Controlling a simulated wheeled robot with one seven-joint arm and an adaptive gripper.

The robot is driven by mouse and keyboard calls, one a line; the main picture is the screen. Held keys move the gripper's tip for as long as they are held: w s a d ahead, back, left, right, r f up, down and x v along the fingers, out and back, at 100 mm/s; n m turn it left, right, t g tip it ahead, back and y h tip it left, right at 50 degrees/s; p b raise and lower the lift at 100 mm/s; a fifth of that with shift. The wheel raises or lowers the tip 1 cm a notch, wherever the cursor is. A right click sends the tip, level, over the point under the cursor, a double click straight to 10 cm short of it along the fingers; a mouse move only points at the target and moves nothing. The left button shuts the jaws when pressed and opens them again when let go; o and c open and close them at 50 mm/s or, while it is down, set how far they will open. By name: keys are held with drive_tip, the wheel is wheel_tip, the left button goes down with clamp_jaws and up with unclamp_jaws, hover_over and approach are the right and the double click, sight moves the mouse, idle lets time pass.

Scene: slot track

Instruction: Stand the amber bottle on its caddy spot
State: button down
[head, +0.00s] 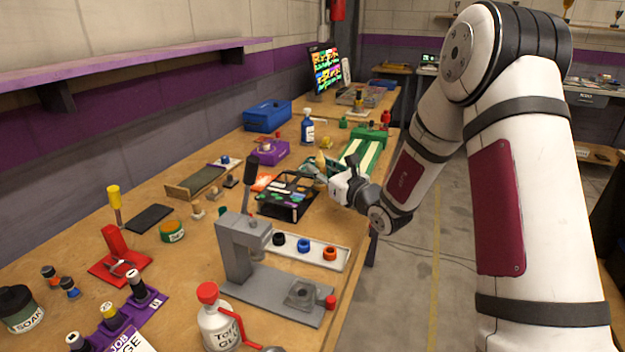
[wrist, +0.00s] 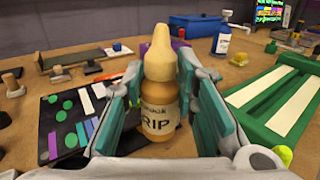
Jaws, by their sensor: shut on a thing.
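My gripper (head: 318,170) is shut on the amber bottle (wrist: 160,95), with its teal-lined fingers on both sides of it. In the wrist view the bottle is upright, with a tan nozzle top and a label of which "RIP" shows. In the head view only a small tan part of the bottle (head: 320,158) shows. A black tray with coloured patches (wrist: 80,122) lies left of the bottle; it also shows in the head view (head: 268,203). I cannot tell whether the bottle's base touches anything. I cannot tell for sure which thing is the caddy.
A green track piece with pale strips (wrist: 275,95) lies right of my gripper. A blue bottle (head: 307,130) and a purple box (head: 268,152) stand behind. A grey press (head: 240,250) and a white tray with rings (head: 318,250) are nearer. A purple rack (head: 113,325) stands front left.

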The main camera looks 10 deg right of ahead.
sight(321, 183)
drive_tip(key=shift+w+a, duration=0.6)
drive_tip(key=shift+w, duration=0.2)
drive_tip(key=shift+w+a+f+b, duration=0.15)
drive_tip(key=shift+f+b, duration=0.05)
drive_tip(key=shift+f, duration=0.75)
drive_tip(key=shift+w+a+f+b, duration=0.15)
drive_tip(key=shift+f+b, duration=0.05)
drive_tip(key=shift+f, duration=0.75)
drive_tip(key=c, duration=1.3)
unclamp_jaws()
drive_tip(key=shift+s+d, duration=0.3)
drive_tip(key=shift+s, duration=0.2)
drive_tip(key=p+v, duration=0.1)
drive_tip(key=v, duration=1)
drive_tip(key=shift+a+r, duration=0.1)
